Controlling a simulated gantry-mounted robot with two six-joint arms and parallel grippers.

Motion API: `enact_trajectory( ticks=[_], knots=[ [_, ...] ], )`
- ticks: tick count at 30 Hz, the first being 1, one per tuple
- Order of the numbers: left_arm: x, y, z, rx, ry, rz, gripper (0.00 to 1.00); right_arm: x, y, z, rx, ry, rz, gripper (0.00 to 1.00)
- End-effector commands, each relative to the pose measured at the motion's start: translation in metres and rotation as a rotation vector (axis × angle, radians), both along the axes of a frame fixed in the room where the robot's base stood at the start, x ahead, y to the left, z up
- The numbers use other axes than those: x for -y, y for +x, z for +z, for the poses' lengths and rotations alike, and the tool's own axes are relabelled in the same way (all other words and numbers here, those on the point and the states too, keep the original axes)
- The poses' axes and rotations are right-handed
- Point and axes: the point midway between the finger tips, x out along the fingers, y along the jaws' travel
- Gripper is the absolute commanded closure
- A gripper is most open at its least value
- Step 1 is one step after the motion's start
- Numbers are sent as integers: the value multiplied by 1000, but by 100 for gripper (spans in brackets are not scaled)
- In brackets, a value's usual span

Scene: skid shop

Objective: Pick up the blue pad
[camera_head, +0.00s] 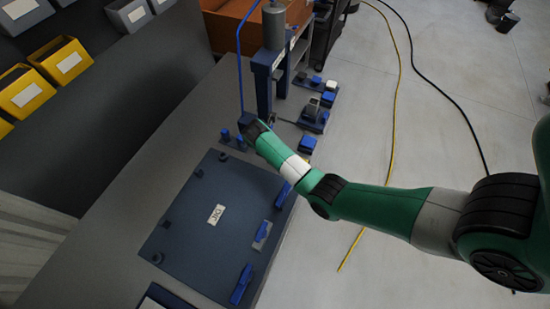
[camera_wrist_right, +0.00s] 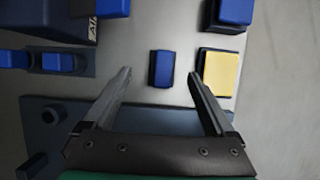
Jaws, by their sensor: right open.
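The blue pad (camera_wrist_right: 161,69) is a small upright-looking blue block on the grey bench top in the right wrist view. It shows between the two fingertips of my right gripper (camera_wrist_right: 160,75), which is open and empty. The fingers appear apart from the pad on both sides; the height above it cannot be told. In the head view my right arm reaches in from the right over the bench, and its wrist hides the gripper and most likely the pad. My left gripper is not in view.
A yellow pad (camera_wrist_right: 218,72) lies right of the blue one, close to the right finger. Blue knobs (camera_wrist_right: 58,61) on a dark plate are at left. A dark blue fixture plate (camera_head: 190,220) lies nearer on the bench, and a blue press (camera_head: 264,85) stands behind.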

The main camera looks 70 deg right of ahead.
Motion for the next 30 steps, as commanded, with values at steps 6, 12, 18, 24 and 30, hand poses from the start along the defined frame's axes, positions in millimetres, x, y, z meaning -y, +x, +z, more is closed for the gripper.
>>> enact_trajectory(
  ticks=[6, 12, 18, 24, 30],
  knots=[
    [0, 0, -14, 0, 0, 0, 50, 1, -4, -28, -2, 1, -1, 10],
    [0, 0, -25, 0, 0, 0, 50, 9, -6, -51, 1, 1, 0, 10],
    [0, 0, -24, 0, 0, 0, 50, 10, -5, -51, 2, 0, 1, 10],
    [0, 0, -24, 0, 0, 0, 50, 10, -5, -51, 2, 0, 1, 41],
    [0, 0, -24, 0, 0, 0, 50, 10, -5, -51, 1, 0, 0, 77]
  ],
)
